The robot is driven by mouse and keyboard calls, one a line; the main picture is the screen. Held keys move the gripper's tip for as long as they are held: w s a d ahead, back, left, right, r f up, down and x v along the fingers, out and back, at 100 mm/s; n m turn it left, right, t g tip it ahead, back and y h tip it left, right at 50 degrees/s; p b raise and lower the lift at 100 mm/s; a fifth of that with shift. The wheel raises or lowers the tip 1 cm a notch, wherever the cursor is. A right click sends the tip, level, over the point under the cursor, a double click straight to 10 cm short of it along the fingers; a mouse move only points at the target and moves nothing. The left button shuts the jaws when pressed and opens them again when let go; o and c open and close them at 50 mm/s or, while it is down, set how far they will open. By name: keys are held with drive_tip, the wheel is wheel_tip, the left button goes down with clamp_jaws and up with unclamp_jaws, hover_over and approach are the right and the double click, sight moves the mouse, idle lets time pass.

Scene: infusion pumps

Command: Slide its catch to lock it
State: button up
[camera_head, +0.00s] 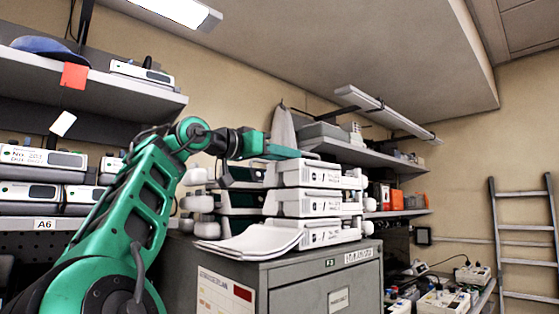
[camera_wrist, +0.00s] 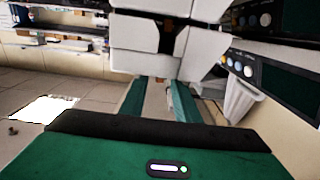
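Three white infusion pumps are stacked on a grey cabinet (camera_head: 325,268): a top pump (camera_head: 308,174), a middle pump (camera_head: 308,204) and a bottom pump (camera_head: 318,234). White knob-like parts stick out at their sides. My gripper (camera_head: 297,154) is at the upper left edge of the top pump; whether it touches cannot be told. In the wrist view my gripper (camera_wrist: 160,88) has its two green fingers apart, with nothing visible between them. White casing (camera_wrist: 140,62) lies just beyond and above the fingertips. The catch cannot be clearly made out.
A shelf (camera_head: 350,150) hangs behind the stack. A ladder (camera_head: 525,235) stands far right.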

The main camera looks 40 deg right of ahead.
drive_tip(key=shift+a, duration=0.15)
drive_tip(key=a, duration=1)
drive_tip(key=shift+w+a, duration=0.15)
drive_tip(key=shift+a, duration=0.2)
idle(0.4)
